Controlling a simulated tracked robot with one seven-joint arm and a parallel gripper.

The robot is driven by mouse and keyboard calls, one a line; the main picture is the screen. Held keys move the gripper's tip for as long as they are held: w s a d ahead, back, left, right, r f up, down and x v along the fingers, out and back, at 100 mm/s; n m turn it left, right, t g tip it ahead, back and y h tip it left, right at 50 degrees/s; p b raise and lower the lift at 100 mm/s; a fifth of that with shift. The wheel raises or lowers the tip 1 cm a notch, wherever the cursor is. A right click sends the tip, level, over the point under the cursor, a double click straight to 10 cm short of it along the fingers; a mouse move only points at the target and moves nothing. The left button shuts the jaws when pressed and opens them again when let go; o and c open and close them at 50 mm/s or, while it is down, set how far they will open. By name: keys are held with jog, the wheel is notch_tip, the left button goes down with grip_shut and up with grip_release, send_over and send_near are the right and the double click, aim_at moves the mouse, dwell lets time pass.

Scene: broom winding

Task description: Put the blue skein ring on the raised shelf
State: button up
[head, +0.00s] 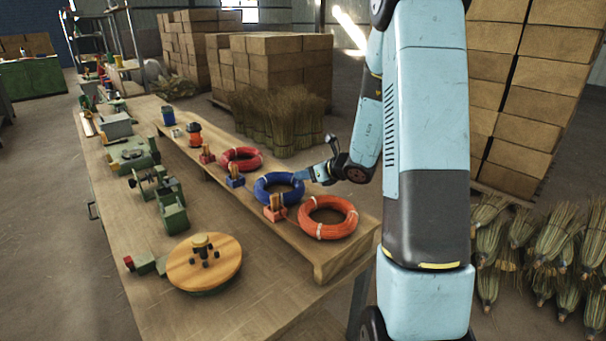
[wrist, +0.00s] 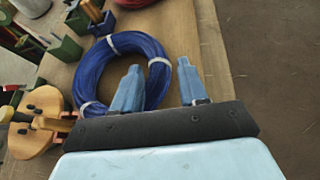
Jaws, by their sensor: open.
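The blue skein ring (head: 265,192) lies flat on the raised shelf (head: 318,256), a long wooden board along the right side of the workbench. It has white ties, which also show on the ring in the wrist view (wrist: 90,72). My gripper (head: 300,174) is open at the ring's right side. In the wrist view, my gripper (wrist: 158,65) has its left finger over the ring's inner side and its right finger outside it, with the ring's right band between them. I cannot tell whether either finger touches it.
An orange-red ring (head: 328,217) lies nearer on the shelf, a red ring (head: 241,159) farther. Small blocks with wooden pegs, like the blue one (head: 235,181), stand along the shelf's left. A round wooden turntable (head: 205,264) sits on the lower bench (head: 165,310).

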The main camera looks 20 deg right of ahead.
jog(key=v, duration=0.9)
jog(key=s+a+r+n+g+y, duration=0.1)
jog(key=s+a+r+n+g, duration=0.2)
jog(key=s+a+r+n, duration=0.35)
jog(key=s+a+r+n+g, duration=0.35)
jog(key=s+a+n, duration=0.4)
jog(key=n, duration=0.25)
jog(key=s+d+r+n+h, duration=0.2)
jog(key=s+r+n+h, duration=0.1)
jog(key=s+n, duration=0.4)
jog(key=s+d+r+n+t+h, duration=0.1)
jog(key=s+d+r+n+h, duration=0.2)
jog(key=s+n, duration=0.4)
jog(key=shift+s+r+h, duration=0.3)
jog(key=shift+r+h, duration=0.05)
jog(key=shift+h, duration=0.35)
jog(key=shift+n, duration=0.25)
